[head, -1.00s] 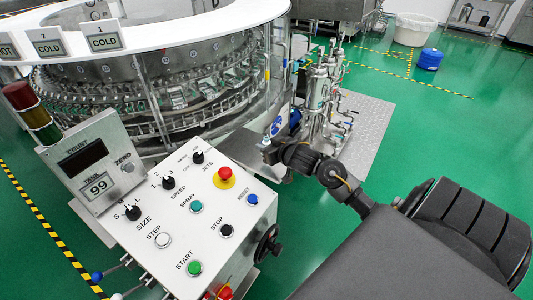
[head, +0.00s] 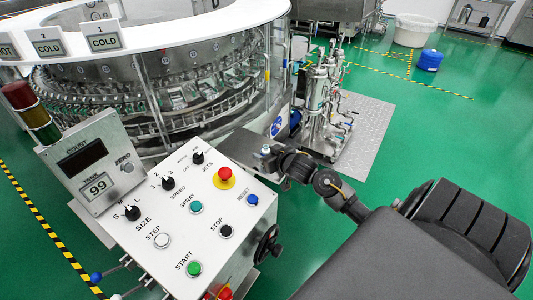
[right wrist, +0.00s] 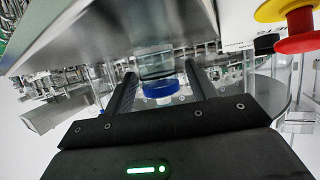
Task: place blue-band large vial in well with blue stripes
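The blue-band large vial (right wrist: 157,66) shows in the right wrist view as clear glass with a blue band (right wrist: 161,88) at its lower end. My right gripper (right wrist: 159,70) has its two dark fingers spread on either side of it, with a visible gap on each side. I cannot tell whether the vial is between the fingertips or just beyond them. The rotary washer (head: 160,95) has a ring of wells, but I cannot make out the blue-striped one. My left gripper is not in view.
The control panel (head: 140,220), with knobs and a red emergency button (head: 225,175), stands close in front of my right arm. The red button also shows in the right wrist view (right wrist: 297,32). Clear guards (head: 265,80) surround the washer. Piping (head: 325,95) stands beyond on a metal plate.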

